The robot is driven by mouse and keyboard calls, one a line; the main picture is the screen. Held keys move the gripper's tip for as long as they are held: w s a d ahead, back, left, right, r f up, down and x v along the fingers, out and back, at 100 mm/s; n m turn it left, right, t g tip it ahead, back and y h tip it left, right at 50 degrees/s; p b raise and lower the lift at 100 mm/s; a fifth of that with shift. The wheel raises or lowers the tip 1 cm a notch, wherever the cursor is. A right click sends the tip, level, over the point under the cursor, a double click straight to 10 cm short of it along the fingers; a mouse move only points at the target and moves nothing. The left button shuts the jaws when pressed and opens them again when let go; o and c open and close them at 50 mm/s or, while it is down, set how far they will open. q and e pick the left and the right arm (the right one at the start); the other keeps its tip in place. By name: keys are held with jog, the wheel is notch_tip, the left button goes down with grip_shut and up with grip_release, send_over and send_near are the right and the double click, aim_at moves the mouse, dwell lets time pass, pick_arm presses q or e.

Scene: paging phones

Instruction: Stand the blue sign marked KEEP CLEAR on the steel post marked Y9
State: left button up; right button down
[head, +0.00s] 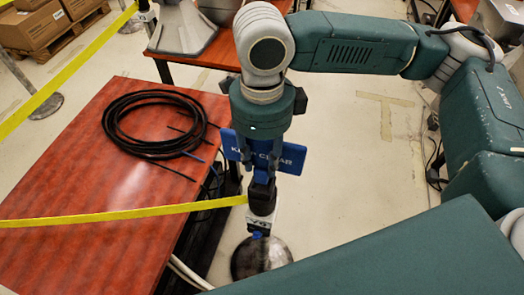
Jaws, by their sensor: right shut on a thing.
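The blue sign (292,160) has white lettering, partly hidden, that reads as KEEP CLEAR. My right gripper (261,172) points down and is shut on the sign, covering the middle of its panel. Directly below is a post with a dark head (262,201) and a white label (262,223) whose marking looks like Y9. Its round steel base (262,257) rests on the floor. The sign's lower end lines up with the post's head in this view; whether it is seated or just above, I cannot tell. My left gripper is not in view.
Yellow tape (120,215) runs from the post head to the left, across the red-brown table (60,180). A black cable coil (150,125) lies on that table. Another tape (70,70) crosses the upper left near cartons (30,27). Floor right of the post is clear.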

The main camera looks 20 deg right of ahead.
aim_at(262, 166)
jog(key=shift+f+b, duration=0.35)
jog(key=shift+f, duration=1.35)
jog(key=shift+p, duration=0.55)
jog(key=shift+p, duration=0.5)
jog(key=shift+f, duration=0.6)
jog(key=c, duration=1.5)
grip_release()
jog(key=shift+c, duration=0.2)
